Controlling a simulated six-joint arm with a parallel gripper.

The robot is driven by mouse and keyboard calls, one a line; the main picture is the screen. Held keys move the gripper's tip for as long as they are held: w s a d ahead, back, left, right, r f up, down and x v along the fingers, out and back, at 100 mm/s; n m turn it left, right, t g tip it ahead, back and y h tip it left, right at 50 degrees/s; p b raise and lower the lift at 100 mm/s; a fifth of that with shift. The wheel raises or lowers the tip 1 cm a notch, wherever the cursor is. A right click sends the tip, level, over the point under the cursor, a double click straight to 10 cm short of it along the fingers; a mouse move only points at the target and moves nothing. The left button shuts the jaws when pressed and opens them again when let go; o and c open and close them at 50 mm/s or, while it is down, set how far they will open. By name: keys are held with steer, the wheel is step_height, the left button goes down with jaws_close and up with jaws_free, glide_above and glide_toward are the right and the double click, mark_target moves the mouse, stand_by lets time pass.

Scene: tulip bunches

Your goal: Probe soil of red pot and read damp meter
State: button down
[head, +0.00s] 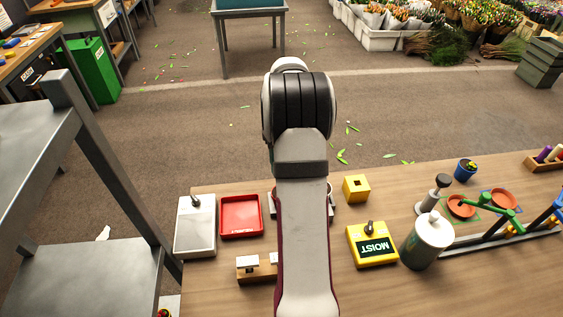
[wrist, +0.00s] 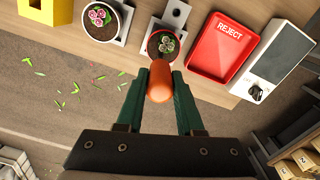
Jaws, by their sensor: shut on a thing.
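My gripper (wrist: 158,92) has green fingers and is shut on the orange handle of a probe (wrist: 160,76) in the wrist view. The handle stands in front of the near side of the red pot (wrist: 149,46), which holds dark soil and a pink flower. The probe's lower end is hidden, so I cannot tell how deep it sits. My arm hides the gripper and pot in the head view.
A white pot (wrist: 84,31) with a pink flower stands left of the red pot. A red REJECT tray (head: 241,202) and a grey box (head: 194,236) lie left of my arm.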

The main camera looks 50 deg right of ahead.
steer(key=shift+r, duration=3.5)
